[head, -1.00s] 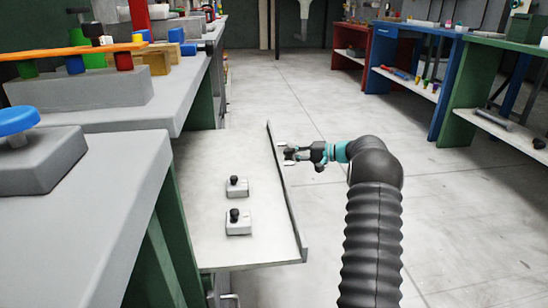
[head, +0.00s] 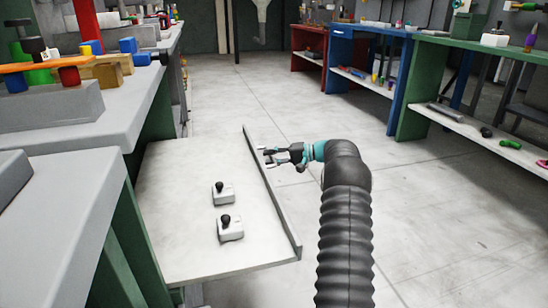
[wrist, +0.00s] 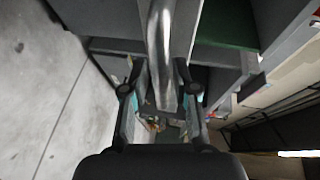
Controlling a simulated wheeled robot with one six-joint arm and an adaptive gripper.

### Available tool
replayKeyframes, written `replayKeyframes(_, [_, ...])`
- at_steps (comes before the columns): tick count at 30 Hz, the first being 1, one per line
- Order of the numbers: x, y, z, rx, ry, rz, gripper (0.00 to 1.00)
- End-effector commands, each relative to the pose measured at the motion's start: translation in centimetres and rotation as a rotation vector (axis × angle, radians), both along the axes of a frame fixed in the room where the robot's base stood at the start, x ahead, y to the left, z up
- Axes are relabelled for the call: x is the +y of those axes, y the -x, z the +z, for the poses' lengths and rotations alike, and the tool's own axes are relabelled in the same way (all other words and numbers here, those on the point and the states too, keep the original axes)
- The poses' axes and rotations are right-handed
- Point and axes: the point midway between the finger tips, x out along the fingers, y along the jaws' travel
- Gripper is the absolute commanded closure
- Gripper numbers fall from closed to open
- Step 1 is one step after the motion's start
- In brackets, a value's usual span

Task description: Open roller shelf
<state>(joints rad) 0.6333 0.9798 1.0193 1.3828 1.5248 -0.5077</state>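The roller shelf (head: 180,210) is a pale flat board with a raised lip on its right edge. It sticks out from the grey bench on the left over the floor in the head view. My gripper (head: 268,157) is at the far part of that lip, its fingers spread. In the wrist view a shiny metal bar (wrist: 160,50) runs between the two fingers of my gripper (wrist: 158,108). The fingers stand apart with gaps beside the bar; firm contact does not show.
Two small white blocks with black knobs (head: 222,193) (head: 230,228) stand on the shelf. The bench (head: 70,200) with a green leg is at left. Blue (head: 350,50) and green (head: 430,85) workbenches line the right. The floor between is clear.

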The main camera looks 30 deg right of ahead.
Motion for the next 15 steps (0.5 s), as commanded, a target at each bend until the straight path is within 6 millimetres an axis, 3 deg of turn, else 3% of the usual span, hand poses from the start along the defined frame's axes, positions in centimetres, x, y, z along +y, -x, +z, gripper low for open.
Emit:
replayKeyframes(10, [-0.1,0.1,0.1,-0.001,0.000,0.000,0.61])
replayKeyframes(15, [-1.4,0.9,0.4,-0.002,0.000,-0.002,0.61])
